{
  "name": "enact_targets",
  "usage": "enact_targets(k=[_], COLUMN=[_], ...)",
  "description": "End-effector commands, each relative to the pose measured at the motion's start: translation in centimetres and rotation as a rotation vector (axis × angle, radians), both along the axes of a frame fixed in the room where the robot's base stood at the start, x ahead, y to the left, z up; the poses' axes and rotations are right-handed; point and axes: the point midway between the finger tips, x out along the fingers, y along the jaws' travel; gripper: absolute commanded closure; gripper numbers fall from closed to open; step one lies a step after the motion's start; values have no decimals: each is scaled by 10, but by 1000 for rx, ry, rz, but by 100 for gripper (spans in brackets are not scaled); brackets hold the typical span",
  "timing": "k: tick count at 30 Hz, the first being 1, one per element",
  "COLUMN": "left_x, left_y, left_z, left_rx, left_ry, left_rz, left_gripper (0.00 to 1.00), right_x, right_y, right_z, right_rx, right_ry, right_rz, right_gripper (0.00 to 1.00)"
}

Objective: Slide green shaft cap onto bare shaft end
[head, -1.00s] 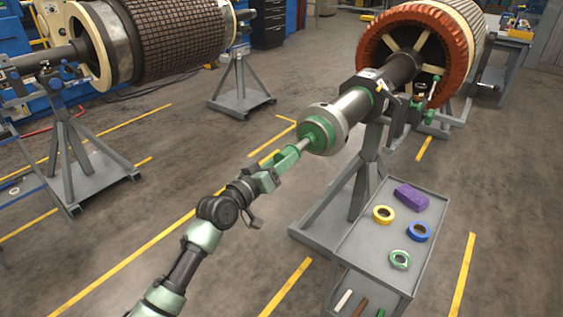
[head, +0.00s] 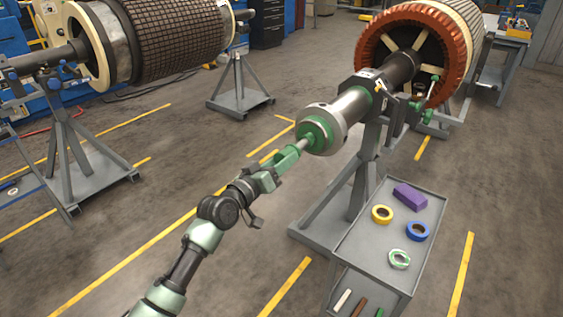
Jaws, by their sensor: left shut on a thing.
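The green shaft cap (head: 316,135) is a round green disc with a thin pale stem at its centre. It sits at the near end of the shaft (head: 352,104), against the wide silver collar (head: 336,127). How far it is over the shaft end is hidden by the cap itself. My left gripper (head: 293,153) reaches in from the lower left, in line with the shaft, and is shut on the cap's stem. My right gripper is out of view.
A grey stand (head: 363,170) carries the shaft and orange-ended rotor (head: 375,45). A grey cart (head: 362,240) below right holds tape rolls and a purple block (head: 410,197). Another rotor (head: 180,42) on stands is at the back left. Floor around my arm is clear.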

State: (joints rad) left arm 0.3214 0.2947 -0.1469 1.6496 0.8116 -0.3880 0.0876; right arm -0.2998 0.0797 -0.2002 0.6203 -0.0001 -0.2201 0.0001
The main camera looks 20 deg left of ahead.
Motion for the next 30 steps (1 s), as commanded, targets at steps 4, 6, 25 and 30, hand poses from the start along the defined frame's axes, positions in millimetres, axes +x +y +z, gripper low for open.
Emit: enact_targets(k=[4,6,25,30], left_x=[5,6,9,13], left_y=[-2,-2,-3,-5], left_z=[0,0,0,-1], left_rx=[-1,-1,0,-1], left_ry=[0,0,-1,0], left_rz=[0,0,0,0], left_gripper=[87,87,87,87], right_x=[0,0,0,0], right_y=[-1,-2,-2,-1], right_z=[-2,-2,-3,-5], right_rx=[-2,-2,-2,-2], right_ry=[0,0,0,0], right_rz=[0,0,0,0], right_gripper=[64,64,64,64])
